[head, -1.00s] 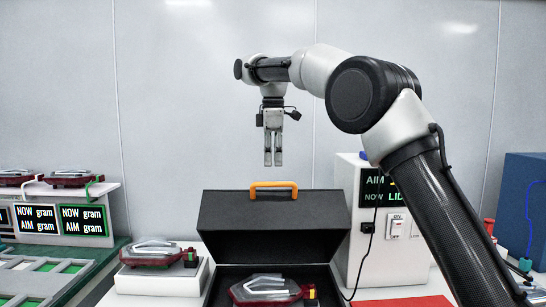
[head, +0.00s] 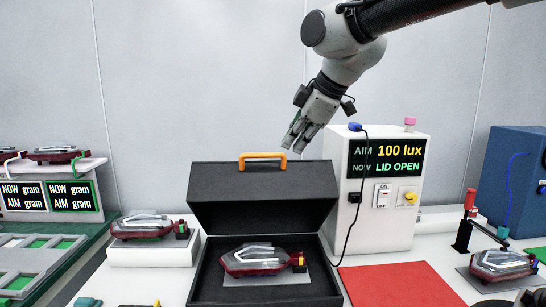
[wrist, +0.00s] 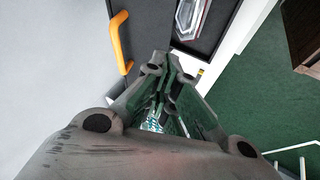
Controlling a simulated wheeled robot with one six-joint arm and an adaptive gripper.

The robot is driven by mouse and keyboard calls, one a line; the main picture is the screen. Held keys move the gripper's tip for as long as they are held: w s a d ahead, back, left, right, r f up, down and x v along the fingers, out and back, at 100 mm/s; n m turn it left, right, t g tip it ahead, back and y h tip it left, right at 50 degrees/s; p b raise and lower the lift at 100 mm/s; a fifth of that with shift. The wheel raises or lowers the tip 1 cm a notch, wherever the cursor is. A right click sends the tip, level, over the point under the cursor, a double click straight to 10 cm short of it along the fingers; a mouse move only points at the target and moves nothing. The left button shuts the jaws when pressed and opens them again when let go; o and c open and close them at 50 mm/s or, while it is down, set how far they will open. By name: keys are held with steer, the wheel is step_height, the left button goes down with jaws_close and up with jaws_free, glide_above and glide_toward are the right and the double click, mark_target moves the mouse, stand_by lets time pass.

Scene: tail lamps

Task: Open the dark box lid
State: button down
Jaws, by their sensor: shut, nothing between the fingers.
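The dark box (head: 214,285) stands on the bench in the head view. Its dark lid (head: 262,195) is raised and tilted back, with an orange handle (head: 262,161) on its top edge. A red and clear tail lamp (head: 262,262) lies inside the open box. My gripper (head: 294,148) is shut and empty, above and right of the handle, apart from it. In the wrist view the handle (wrist: 119,42) lies left of the fingers, and the lamp (wrist: 190,17) shows beyond them.
A white meter (head: 390,225) right of the box reads "LID OPEN". Its cable hangs beside the box. A red mat (head: 400,285) lies in front of it. A second lamp (head: 148,227) rests on a white stand to the left, and another (head: 500,263) is at the right.

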steer(key=shift+t, duration=0.3)
steer(key=w+a+f, duration=0.1)
steer(key=w+f, duration=0.1)
steer(key=w, duration=0.1)
steer(key=w+a+f, duration=0.1)
steer(key=w+f, duration=0.1)
steer(key=w+a+f, duration=0.2)
steer(key=w, duration=0.1)
steer(key=shift+w+f, duration=0.2)
steer(key=shift+w, duration=0.75)
steer(key=shift+r, duration=0.1)
